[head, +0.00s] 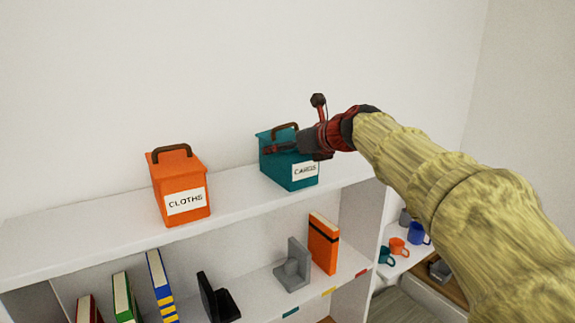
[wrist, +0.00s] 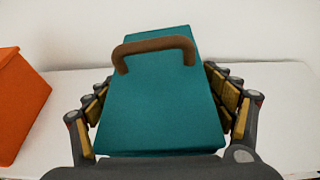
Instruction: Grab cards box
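The cards box (head: 275,167) is a teal box with a brown handle and a white label reading CARDS. It stands on the top shelf. In the wrist view the teal box (wrist: 160,115) fills the middle, with its handle (wrist: 155,48) at the far end. My gripper (head: 298,125) is at the box's upper right in the head view. Its fingers (wrist: 160,90) are spread wide, one on each side of the box. I cannot tell whether the pads touch it. Part of the box is hidden behind my gripper.
An orange box (head: 181,187) labelled CLOTHS stands to the left on the same top shelf (head: 100,232). It also shows at the left in the wrist view (wrist: 18,105). The wall is close behind. Books and bookends fill the shelf below. Mugs (head: 398,246) stand at the lower right.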

